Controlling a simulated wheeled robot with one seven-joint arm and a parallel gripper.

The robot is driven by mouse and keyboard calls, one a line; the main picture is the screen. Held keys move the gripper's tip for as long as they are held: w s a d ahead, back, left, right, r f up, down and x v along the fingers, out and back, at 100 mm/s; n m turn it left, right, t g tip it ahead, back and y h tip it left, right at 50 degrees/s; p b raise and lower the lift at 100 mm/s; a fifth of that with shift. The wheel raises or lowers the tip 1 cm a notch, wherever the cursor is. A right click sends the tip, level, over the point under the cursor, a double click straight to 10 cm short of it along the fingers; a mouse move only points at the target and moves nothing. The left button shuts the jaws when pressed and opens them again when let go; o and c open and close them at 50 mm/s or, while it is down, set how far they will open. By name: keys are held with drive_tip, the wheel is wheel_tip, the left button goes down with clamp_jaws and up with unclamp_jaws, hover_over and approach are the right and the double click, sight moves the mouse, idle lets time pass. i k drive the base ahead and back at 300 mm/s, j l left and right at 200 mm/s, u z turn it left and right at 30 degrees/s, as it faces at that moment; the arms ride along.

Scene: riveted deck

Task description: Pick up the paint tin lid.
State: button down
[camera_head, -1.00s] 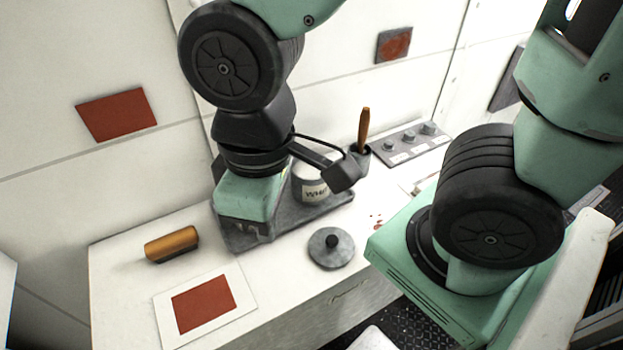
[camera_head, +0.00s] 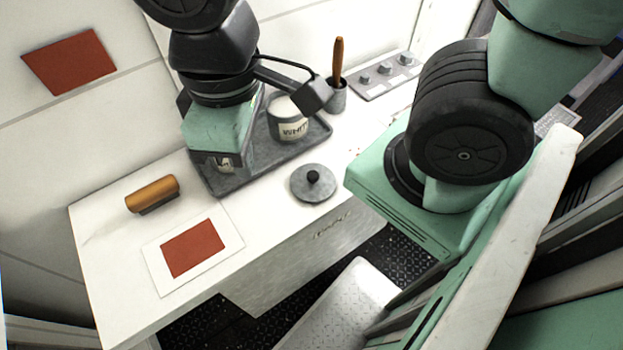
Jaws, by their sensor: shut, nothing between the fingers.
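The paint tin lid (camera_head: 313,186), a round grey disc with a black knob, lies flat on the white bench top, in front of the dark tray. The paint tin (camera_head: 289,128), grey with a white label, stands on the tray. My gripper (camera_head: 225,163) is over the left part of the tray, to the left of the lid and apart from it. Its short fingers point down below the green hand and look shut and empty. Part of the tray is hidden behind the hand.
The tray (camera_head: 255,174) lies at the back. A cup (camera_head: 338,98) with a wooden-handled brush and a knobbed panel (camera_head: 385,77) stand behind right. An orange-handled block (camera_head: 152,194) and a red-swatch card (camera_head: 217,262) lie left. Bench is clear around the lid; its front edge is near.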

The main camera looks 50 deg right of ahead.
sight(310, 182)
drive_tip(key=k+j+u, duration=0.2)
drive_tip(key=k+u, duration=0.15)
drive_tip(key=k+j+u, duration=0.35)
drive_tip(key=k+l, duration=0.05)
